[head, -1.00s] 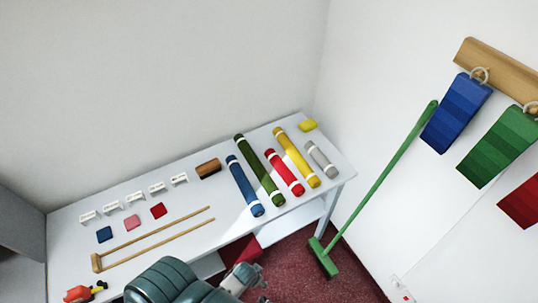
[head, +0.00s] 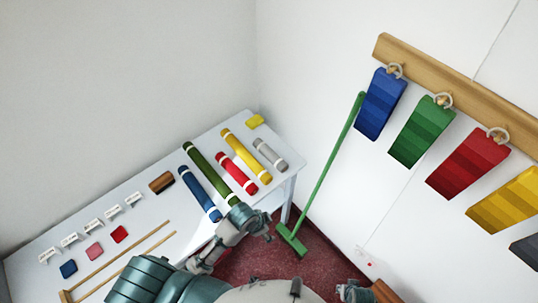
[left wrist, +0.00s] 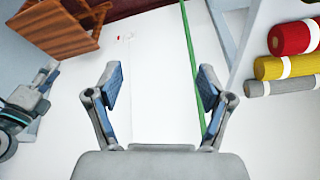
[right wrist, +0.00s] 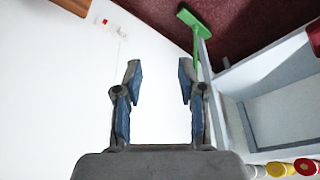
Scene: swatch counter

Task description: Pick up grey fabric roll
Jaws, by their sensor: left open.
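The grey fabric roll (head: 270,154) lies at the right end of the white table, right of the yellow roll (head: 245,155) and red roll (head: 237,173). It also shows at the right edge of the left wrist view (left wrist: 282,86). My left gripper (head: 262,222) is by the table's front edge, nearer than the rolls and apart from the grey one. Its fingers are open and empty in the left wrist view (left wrist: 159,85). My right gripper (right wrist: 160,72) is open and empty in the right wrist view; only a small part of that arm shows at the bottom of the head view.
Blue (head: 200,194) and green (head: 207,172) rolls lie left of the red one. A yellow block (head: 255,121) lies at the table's back corner. A green broom (head: 325,170) leans on the right wall beside the table, below hanging swatches (head: 380,103). A wooden stool (left wrist: 62,28) stands nearby.

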